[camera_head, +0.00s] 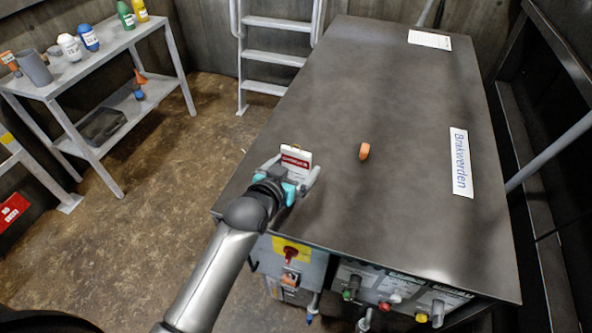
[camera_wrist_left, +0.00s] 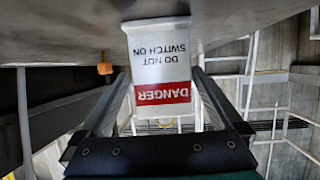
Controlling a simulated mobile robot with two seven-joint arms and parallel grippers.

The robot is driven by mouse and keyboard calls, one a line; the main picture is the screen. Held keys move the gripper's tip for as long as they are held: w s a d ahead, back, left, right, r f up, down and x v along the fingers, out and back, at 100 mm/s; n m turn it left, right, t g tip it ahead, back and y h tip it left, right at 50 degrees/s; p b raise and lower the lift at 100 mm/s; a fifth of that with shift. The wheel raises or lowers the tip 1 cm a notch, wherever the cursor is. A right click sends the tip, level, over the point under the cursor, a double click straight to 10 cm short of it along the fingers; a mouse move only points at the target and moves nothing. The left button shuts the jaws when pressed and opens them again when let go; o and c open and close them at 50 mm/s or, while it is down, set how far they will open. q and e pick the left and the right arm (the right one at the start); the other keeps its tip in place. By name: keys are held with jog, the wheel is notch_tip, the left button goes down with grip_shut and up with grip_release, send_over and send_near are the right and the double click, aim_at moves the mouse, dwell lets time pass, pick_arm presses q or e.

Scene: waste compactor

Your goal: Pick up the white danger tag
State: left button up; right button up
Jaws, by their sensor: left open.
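The white danger tag (camera_head: 295,158) is at the near left edge of the dark cabinet top (camera_head: 400,110), with a red DANGER band across it. In the left wrist view the tag (camera_wrist_left: 158,65) appears upside down, its text reading DO NOT SWITCH ON. My left gripper (camera_head: 298,168) is open around it, with one finger on each side. In the wrist view gaps show between the tag and both fingers (camera_wrist_left: 161,82). What the tag rests on or hangs from is not clear. My right gripper is out of view.
A small orange object (camera_head: 364,151) stands on the cabinet top, right of the tag. A white Brakwerden label (camera_head: 461,162) lies farther right. Control knobs and a red switch (camera_head: 291,252) are on the cabinet front below. A shelf (camera_head: 120,45) with bottles and a ladder (camera_head: 272,55) stand beyond.

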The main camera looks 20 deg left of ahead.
aim_at(301, 161)
pick_arm(q)
jog(key=shift+b+x, duration=0.55)
jog(key=shift+x, duration=1.7)
jog(key=shift+a+f, duration=0.1)
jog(key=shift+a, duration=0.05)
jog(key=c, duration=1.1)
